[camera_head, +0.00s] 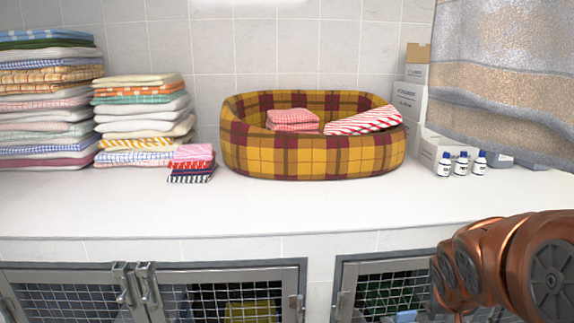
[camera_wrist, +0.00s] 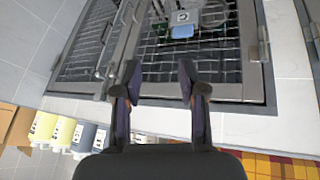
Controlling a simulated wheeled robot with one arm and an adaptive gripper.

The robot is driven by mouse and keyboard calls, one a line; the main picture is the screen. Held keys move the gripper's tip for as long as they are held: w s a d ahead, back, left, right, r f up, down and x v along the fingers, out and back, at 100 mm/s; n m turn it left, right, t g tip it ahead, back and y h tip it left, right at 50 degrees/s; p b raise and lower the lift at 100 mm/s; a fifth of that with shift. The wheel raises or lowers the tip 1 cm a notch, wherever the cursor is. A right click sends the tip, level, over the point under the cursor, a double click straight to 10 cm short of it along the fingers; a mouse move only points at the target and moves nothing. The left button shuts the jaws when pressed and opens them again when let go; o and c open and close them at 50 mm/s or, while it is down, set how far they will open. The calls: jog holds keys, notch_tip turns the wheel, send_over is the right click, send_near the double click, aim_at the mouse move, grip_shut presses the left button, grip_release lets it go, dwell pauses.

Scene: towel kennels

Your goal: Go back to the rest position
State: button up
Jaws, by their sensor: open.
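My gripper (camera_wrist: 158,82) is open in the wrist view, with nothing between its two dark fingers. Its fingers point toward a wire-mesh kennel front (camera_wrist: 220,70). My copper-coloured arm shows at the lower right of the head view, in front of the counter; the gripper itself is not visible there. A yellow and red plaid pet bed (camera_head: 310,155) stands on the white counter. It holds a folded pink checked towel (camera_head: 292,118) and a red-striped white towel (camera_head: 364,120). A strip of plaid also shows at the wrist view's lower right (camera_wrist: 285,166).
Tall towel stacks (camera_head: 45,105) (camera_head: 143,120) and a small stack of folded cloths (camera_head: 192,164) stand left on the counter (camera_head: 200,210). Small bottles (camera_head: 461,164), white boxes (camera_head: 410,100) and a hanging towel (camera_head: 500,80) are at right. Kennel doors (camera_head: 70,297) lie below. The counter's front is clear.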

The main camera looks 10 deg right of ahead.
jog(key=s+a+r+n+g+y+p, duration=0.2)
jog(key=s+a+g+p, duration=0.1)
jog(key=s+a, duration=0.6)
jog(key=s+a+r+n+g+y+p, duration=0.1)
jog(key=s+a+r+g+y+p, duration=0.1)
jog(key=s+a, duration=0.7)
jog(key=s+g+p, duration=0.1)
jog(key=s+p, duration=0.1)
jog(key=shift+s+r+n+g, duration=0.3)
jog(key=shift+s+n, duration=0.05)
jog(key=shift+n, duration=0.05)
